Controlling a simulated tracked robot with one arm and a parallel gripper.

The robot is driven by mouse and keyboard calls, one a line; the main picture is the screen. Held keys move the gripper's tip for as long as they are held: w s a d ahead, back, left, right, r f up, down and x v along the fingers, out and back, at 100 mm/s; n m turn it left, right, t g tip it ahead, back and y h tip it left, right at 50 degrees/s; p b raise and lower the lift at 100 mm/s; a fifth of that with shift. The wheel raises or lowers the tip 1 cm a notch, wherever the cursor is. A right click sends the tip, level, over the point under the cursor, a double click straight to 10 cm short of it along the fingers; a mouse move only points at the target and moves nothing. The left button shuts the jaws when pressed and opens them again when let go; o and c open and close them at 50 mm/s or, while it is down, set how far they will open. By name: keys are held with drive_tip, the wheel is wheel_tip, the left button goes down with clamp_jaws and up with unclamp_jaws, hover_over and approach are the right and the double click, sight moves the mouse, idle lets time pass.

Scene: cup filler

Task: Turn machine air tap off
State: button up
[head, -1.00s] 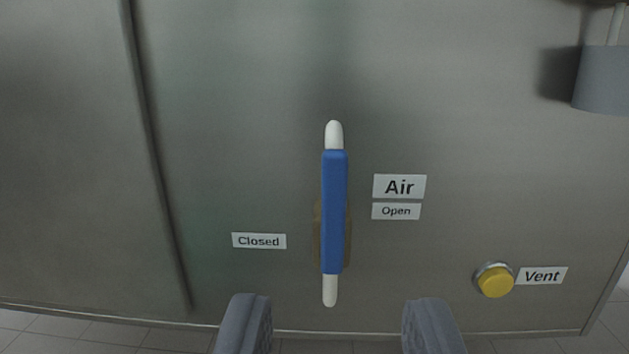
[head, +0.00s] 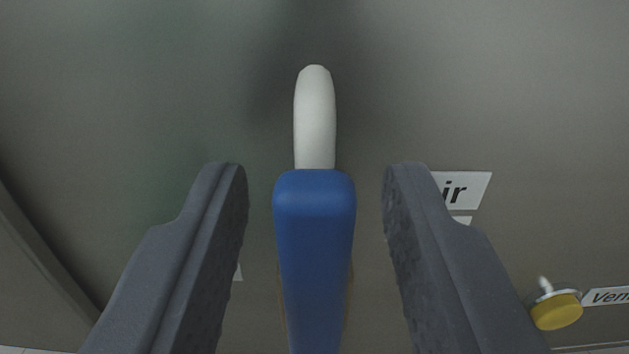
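The air tap handle (head: 315,240) stands upright in the picture, a blue bar with a white rounded tip (head: 315,120) at its top. Its lower end runs out of the frame. My gripper (head: 315,190) is open, with one dark grey finger on each side of the blue bar. A gap shows between the bar and each finger, so neither appears to touch it. The Air label (head: 470,188) is partly covered by the right finger. The Open label below it and the Closed label on the left are almost wholly hidden behind the fingers.
The grey metal panel (head: 480,80) fills the background and is bare above the handle. A yellow Vent button (head: 557,311) with its Vent label (head: 608,296) sits at the lower right.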

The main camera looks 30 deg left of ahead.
clamp_jaws()
